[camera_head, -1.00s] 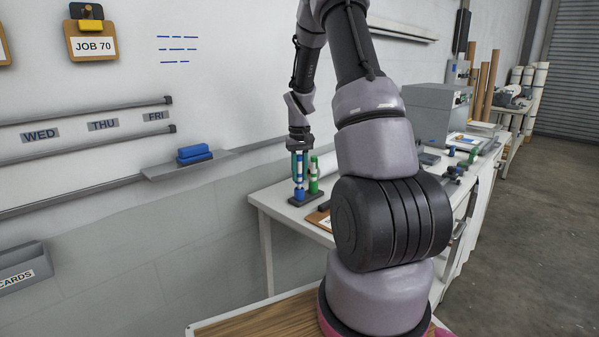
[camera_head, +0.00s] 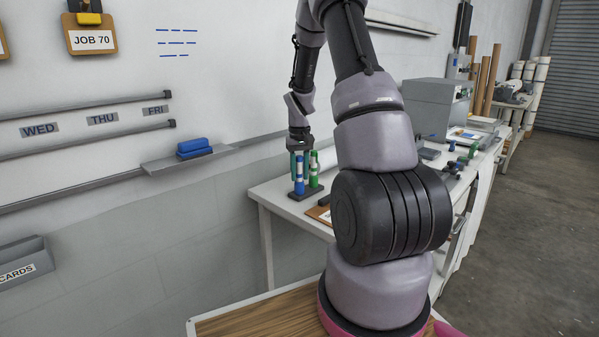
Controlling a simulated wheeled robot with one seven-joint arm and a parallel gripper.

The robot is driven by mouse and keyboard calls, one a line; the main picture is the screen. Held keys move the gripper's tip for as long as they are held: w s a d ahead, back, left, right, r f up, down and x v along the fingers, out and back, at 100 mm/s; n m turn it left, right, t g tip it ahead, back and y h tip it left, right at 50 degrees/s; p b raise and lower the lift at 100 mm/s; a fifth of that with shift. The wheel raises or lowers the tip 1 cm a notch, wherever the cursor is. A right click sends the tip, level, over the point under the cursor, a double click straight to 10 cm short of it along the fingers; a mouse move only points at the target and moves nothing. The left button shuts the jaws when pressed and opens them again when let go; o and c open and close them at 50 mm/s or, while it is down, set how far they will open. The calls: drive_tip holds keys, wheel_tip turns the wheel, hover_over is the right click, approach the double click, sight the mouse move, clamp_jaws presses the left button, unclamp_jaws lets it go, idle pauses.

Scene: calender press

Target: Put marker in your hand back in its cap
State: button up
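A blue marker (camera_head: 299,166) with white bands stands upright between the fingers of my gripper (camera_head: 299,160). The gripper points straight down and looks shut on it, though the fingers are small here. Directly below, the blue cap (camera_head: 299,188) stands upright on a dark holder (camera_head: 307,195) near the left end of the table. The marker's lower end appears to meet the cap, with no gap that I can make out. A green marker (camera_head: 314,171) with a white band stands just right of it on the same holder.
The white table (camera_head: 272,194) runs away to the right, with a clipboard (camera_head: 319,214) beside the holder and a grey machine (camera_head: 436,105) further back. A blue eraser (camera_head: 194,147) lies on the wall ledge at left. My arm hides the table's middle.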

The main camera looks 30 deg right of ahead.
drive_tip(key=shift+o, duration=1)
wheel_tip(320, 180, up, 11)
drive_tip(key=s+a+r+m+t, duration=0.1)
drive_tip(key=s+a+r+t, duration=0.1)
drive_tip(key=s+a+r, duration=0.35)
drive_tip(key=s+a+r+t, duration=0.25)
drive_tip(key=s+r, duration=0.35)
drive_tip(key=r, duration=0.3)
drive_tip(key=s+a+r+t, duration=0.1)
drive_tip(key=s+a, duration=0.1)
drive_tip(key=s, duration=0.3)
drive_tip(key=s+a+r+y, duration=0.1)
drive_tip(key=s+a+r, duration=0.1)
drive_tip(key=s, duration=0.3)
drive_tip(key=s+a+r+m+t+y, duration=0.1)
drive_tip(key=s+a, duration=0.2)
drive_tip(key=s, duration=0.2)
drive_tip(key=shift+s+a+r+t, duration=0.15)
drive_tip(key=shift+a+r+t, duration=0.1)
drive_tip(key=shift+r+t, duration=0.1)
